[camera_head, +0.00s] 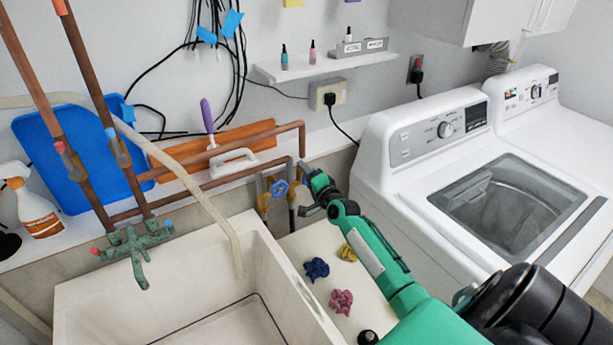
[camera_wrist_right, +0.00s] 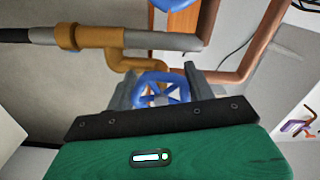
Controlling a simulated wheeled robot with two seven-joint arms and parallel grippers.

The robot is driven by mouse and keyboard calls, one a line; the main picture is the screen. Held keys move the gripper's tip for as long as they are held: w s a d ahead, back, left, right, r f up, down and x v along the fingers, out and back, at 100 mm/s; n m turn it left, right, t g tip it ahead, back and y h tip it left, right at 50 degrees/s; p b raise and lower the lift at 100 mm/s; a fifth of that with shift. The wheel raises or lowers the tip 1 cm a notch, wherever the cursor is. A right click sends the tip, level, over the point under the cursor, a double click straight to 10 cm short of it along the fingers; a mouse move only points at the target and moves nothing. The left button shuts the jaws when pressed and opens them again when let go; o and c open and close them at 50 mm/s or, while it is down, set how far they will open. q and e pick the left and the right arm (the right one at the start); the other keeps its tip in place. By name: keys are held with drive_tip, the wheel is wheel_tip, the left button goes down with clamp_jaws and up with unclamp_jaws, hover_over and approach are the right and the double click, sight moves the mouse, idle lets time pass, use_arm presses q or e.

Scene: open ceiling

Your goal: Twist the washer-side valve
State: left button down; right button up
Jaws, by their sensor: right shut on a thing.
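A blue spoked valve wheel (camera_wrist_right: 160,91) on a brass fitting (camera_wrist_right: 105,38) sits between the two grey fingers of my right gripper (camera_wrist_right: 157,88) in the right wrist view. The fingers are shut on it. Part of another blue piece (camera_wrist_right: 176,4) shows at the top edge there. In the head view, my right gripper (camera_head: 302,188) is by the pipes at the wall, between sink and washer. A blue valve wheel (camera_head: 279,188) shows just left of its fingertips; I cannot tell if it is the held one. My left gripper is out of view.
The white washer (camera_head: 405,165) stands close right of my green right arm. The sink (camera_head: 95,310) is at the left, below copper pipes (camera_head: 225,138). Crumpled blue, pink and yellow cloths (camera_head: 341,301) lie below the arm. A wall shelf (camera_head: 325,68) hangs above.

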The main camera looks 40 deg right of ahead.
drive_tip(key=m, duration=0.3)
drive_tip(key=shift+a+f, duration=0.1)
drive_tip(key=shift+a, duration=0.05)
drive_tip(key=m, duration=0.3)
drive_tip(key=shift+m+p, duration=0.3)
drive_tip(key=shift+p, duration=0.05)
drive_tip(key=m, duration=0.1)
drive_tip(key=m+p, duration=0.1)
drive_tip(key=m, duration=0.1)
drive_tip(key=shift+r, duration=0.25)
drive_tip(key=shift+m+p, duration=0.7)
drive_tip(key=shift+m, duration=1.3)
drive_tip(key=o, duration=1)
drive_tip(key=shift+c, duration=0.2)
drive_tip(key=shift+d, duration=0.2)
